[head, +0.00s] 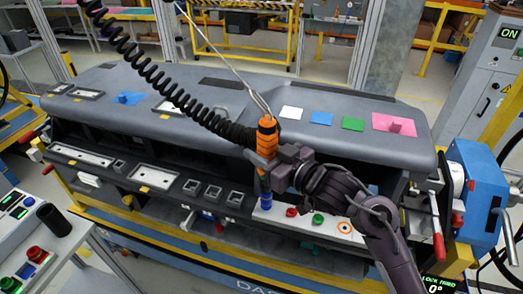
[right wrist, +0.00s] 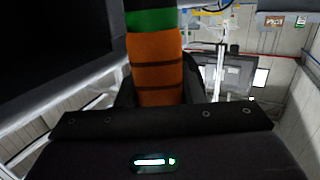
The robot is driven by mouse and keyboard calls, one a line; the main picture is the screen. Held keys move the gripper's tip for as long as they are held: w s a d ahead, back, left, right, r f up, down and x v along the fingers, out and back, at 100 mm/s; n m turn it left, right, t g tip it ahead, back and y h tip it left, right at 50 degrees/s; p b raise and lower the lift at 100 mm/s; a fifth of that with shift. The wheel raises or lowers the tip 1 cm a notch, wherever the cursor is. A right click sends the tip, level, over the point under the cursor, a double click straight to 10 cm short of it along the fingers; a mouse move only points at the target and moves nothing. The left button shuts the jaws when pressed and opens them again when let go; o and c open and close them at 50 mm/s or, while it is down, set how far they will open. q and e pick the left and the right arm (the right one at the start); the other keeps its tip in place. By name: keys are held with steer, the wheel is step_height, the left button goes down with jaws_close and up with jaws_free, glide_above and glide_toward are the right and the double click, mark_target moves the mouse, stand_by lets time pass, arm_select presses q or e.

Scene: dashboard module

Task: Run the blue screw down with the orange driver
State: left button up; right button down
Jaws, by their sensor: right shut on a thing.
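The orange driver (head: 267,138) stands roughly upright at the dashboard's front edge, hung from a cable and a black coiled hose. My right gripper (head: 270,168) is shut on its lower body; the orange and green body (right wrist: 155,60) fills the upper middle of the right wrist view. The blue screw (head: 265,201) shows directly under the driver, at the left end of a white strip (head: 325,221). I cannot tell whether the driver's tip touches it, as the gripper covers part of that area. My left gripper is not in view.
The strip also carries a red screw (head: 292,212), a green screw (head: 318,219) and an orange-ringed spot (head: 345,227). The grey dashboard (head: 230,100) rises behind. A blue clamp unit (head: 475,185) stands at the right, a control console (head: 45,250) at the left.

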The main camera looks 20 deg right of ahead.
mark_target(263, 138)
steer(key=shift+f+b, duration=0.3)
steer(key=shift+f, duration=0.3)
stand_by(0.9)
steer(key=shift+f+p, duration=0.55)
steer(key=shift+p, duration=0.45)
stand_by(2.8)
steer(key=shift+r, duration=0.1)
steer(key=shift+r+p, duration=0.6)
steer(key=shift+p, duration=0.1)
steer(key=shift+r+p, duration=2.3)
steer(key=shift+r, duration=0.2)
